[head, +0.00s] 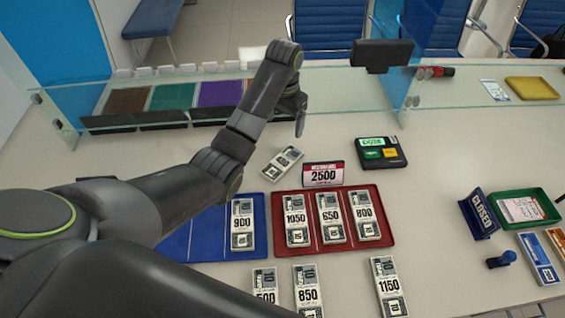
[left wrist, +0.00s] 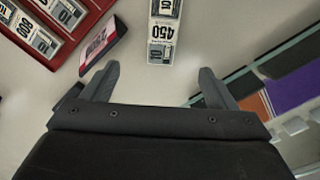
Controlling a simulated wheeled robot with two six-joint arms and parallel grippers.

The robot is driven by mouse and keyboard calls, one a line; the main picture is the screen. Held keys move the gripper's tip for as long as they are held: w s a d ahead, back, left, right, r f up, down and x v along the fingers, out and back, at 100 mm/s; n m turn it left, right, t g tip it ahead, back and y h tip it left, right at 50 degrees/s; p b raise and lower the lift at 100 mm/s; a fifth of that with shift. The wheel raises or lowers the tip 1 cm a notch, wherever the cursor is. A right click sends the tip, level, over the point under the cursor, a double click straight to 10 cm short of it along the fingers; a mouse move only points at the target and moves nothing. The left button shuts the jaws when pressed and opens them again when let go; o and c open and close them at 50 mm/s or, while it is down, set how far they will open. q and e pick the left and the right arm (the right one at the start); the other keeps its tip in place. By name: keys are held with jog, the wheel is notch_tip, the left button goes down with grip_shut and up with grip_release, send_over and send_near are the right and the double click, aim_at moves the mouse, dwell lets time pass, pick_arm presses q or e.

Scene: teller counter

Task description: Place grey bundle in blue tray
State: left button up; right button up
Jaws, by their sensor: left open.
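Several grey banknote bundles are in view. One marked 450 (left wrist: 164,32) lies alone, turned at an angle, on the counter behind the trays; it also shows in the head view (head: 282,163). The blue tray (head: 176,240) is partly hidden by my left arm and holds a grey bundle marked 900 (head: 242,225) in its right part. My left gripper (head: 299,120) is above the counter behind the 450 bundle. In the left wrist view its fingers (left wrist: 157,80) are open and empty, with the 450 bundle beyond the tips. My right gripper is not in view.
A red tray (head: 388,220) holds bundles 1050, 650 and 800, with a 2500 sign (head: 323,174) behind it. Bundles 850 (head: 308,290), 500 (head: 265,284) and 1150 (head: 388,286) lie in front. A glass screen (head: 340,95) and a keypad device (head: 380,153) stand behind.

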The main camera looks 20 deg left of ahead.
pick_arm(q)
jog(key=b, duration=0.7)
send_over(282, 161)
notch_tip(282, 161, down, 7)
jog(key=f, duration=0.4)
jog(key=shift+s+d, duration=0.2)
jog(key=shift+d, duration=0.15)
jog(key=shift+w+a+f, duration=0.1)
jog(key=shift+a+f, duration=0.05)
jog(key=shift+f, duration=1.45)
jog(key=shift+a+f, duration=0.1)
jog(key=shift+f, duration=1.45)
jog(key=c, duration=1.2)
